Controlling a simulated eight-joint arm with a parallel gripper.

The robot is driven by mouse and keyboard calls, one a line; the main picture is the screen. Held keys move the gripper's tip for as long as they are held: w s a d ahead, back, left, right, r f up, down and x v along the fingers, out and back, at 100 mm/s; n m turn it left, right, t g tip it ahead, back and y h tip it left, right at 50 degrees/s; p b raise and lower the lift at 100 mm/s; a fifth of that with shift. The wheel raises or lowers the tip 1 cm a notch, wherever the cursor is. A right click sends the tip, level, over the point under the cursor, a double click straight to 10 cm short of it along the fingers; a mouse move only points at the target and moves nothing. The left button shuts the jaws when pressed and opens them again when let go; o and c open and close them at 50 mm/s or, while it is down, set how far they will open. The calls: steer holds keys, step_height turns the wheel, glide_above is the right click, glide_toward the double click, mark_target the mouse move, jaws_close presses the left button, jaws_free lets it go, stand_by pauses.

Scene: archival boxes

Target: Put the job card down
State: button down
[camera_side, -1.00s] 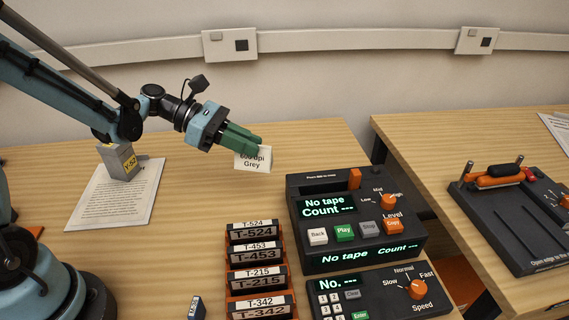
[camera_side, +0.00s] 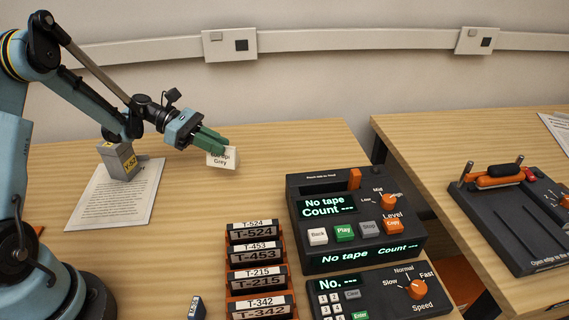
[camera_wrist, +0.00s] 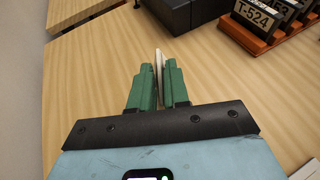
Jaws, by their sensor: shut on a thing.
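The job card (camera_side: 221,160) is a small white card with dark print, partly hidden by the fingers; "Grey" can be read on it. My gripper (camera_side: 222,147) has green fingers and is shut on the card. The card hangs from the fingertips over the back part of the wooden table. In the wrist view the card (camera_wrist: 159,68) shows edge-on as a thin pale strip between the fingers of my gripper (camera_wrist: 160,80). I cannot tell its exact height above the table.
A printed sheet (camera_side: 100,205) lies at left with a grey box (camera_side: 119,163) on it. A rack of labelled tapes (camera_side: 228,287) stands in front, beside a dark tape machine (camera_side: 296,210) and a keypad unit (camera_side: 385,302). Bare table (camera_side: 270,165) lies behind the rack.

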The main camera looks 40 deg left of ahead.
mark_target(216, 157)
steer(key=shift+w+a+f, duration=0.1)
steer(key=shift+a+f, duration=0.25)
steer(key=shift+f, duration=1.85)
steer(key=c, duration=1.1)
jaws_free()
steer(key=shift+f, duration=0.1)
